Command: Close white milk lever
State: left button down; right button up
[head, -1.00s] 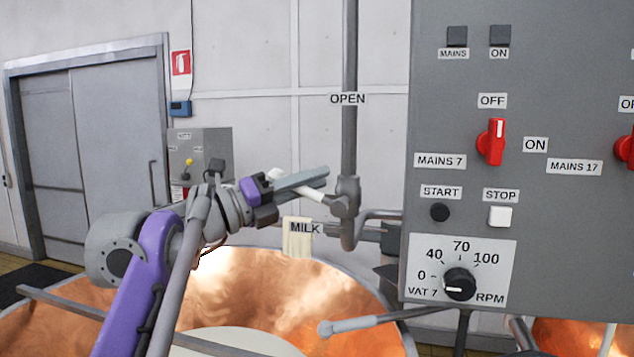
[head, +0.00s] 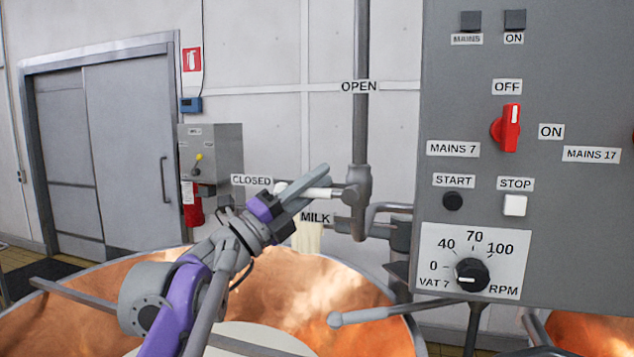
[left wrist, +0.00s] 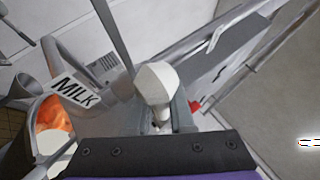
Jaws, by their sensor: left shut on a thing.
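The white milk lever (head: 318,193) sticks out to the left from the grey valve on the vertical pipe (head: 358,185). It lies nearly level, its white end by the CLOSED label (head: 251,181). The OPEN label (head: 359,87) is higher on the pipe, and the MILK label (head: 316,217) is just below the lever. My left gripper (head: 305,187) is shut on the lever, its fingers hiding part of it. In the left wrist view, the lever's white end (left wrist: 156,84) sits between the fingers. My right gripper is not in view.
A copper vat (head: 300,290) lies below, with a grey rod (head: 370,316) at its right rim. A pale cream strip (head: 307,238) hangs under the MILK label. The grey control panel (head: 560,220) stands close on the right.

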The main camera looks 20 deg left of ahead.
pick_arm(q)
jog(key=c, duration=0.8)
grip_release()
jog(key=b+v, duration=0.1)
jog(key=v, duration=1)
jog(key=shift+b, duration=0.35)
